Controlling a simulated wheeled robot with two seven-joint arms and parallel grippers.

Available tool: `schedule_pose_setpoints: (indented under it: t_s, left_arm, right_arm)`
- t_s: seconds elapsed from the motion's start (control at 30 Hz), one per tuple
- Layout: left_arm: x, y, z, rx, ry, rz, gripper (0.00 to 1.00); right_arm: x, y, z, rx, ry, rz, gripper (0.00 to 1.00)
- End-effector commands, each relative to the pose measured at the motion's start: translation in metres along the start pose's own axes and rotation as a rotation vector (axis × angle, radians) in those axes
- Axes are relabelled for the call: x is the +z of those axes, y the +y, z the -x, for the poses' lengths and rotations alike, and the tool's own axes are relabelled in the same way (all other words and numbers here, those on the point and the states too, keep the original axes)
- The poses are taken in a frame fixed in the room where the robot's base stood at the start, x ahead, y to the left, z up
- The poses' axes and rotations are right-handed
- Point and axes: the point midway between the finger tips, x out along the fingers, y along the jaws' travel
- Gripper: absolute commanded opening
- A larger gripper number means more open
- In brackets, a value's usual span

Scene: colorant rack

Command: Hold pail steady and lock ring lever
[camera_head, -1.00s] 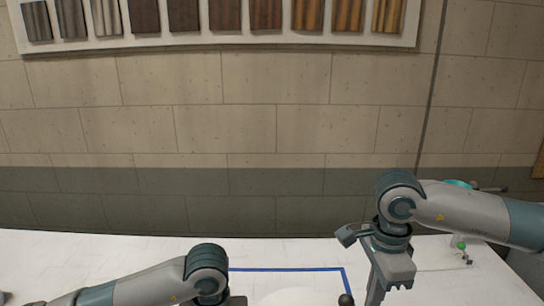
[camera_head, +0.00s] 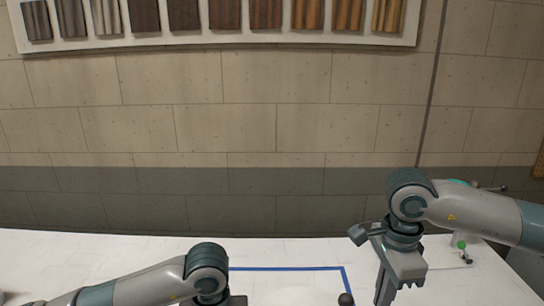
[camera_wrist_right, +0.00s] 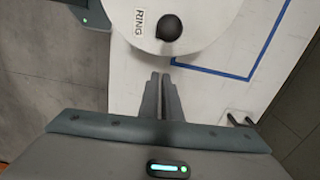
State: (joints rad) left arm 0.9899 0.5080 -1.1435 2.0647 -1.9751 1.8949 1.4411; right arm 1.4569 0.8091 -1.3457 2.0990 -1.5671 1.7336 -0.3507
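The pail is seen from above in the right wrist view as a round white top (camera_wrist_right: 205,22), with a label reading RING (camera_wrist_right: 139,23). A black knob (camera_wrist_right: 170,27), apparently the lever's end, sits near its edge. In the head view only a sliver of the white top (camera_head: 300,294) and the black knob (camera_head: 346,299) show at the bottom edge. My right gripper (camera_wrist_right: 160,78) has its fingers together, empty, just short of the knob and apart from it. My left gripper's body (camera_wrist_right: 92,12) shows beside the pail; its fingers are hidden.
A blue tape outline (camera_head: 290,269) marks the white table (camera_head: 120,250) around the pail. A small item with a green knob (camera_head: 461,245) stands at the right of the table. A brick wall with a sample board (camera_head: 260,39) is behind.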

Motion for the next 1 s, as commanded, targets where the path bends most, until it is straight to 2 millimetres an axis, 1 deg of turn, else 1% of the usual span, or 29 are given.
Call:
schedule_pose_setpoints:
  t_s: [0.03,0.07,0.37,0.57,0.77,1.0]
  left_arm:
    - [0.0,0.0,0.0,0.0,0.0,0.0,0.0]
    - [0.0,0.0,0.0,0.0,0.0,0.0,0.0]
    - [0.0,0.0,0.0,0.0,0.0,0.0,0.0]
    - [0.0,0.0,0.0,0.0,0.0,0.0,0.0]
    - [0.0,0.0,0.0,0.0,0.0,0.0,0.0]
    - [0.0,0.0,0.0,0.0,-0.001,0.0,0.0]
  right_arm:
    - [0.0,0.0,0.0,0.0,0.0,0.0,0.17]
    - [0.0,0.0,0.0,0.0,0.0,0.0,0.2]
    - [0.0,0.0,0.001,0.0,0.0,0.0,0.2]
    - [0.001,-0.001,0.01,-0.001,-0.001,0.0,0.2]
    - [0.001,-0.001,0.036,-0.003,-0.002,0.0,0.2]
    - [0.001,-0.001,0.079,-0.003,-0.001,-0.001,0.2]
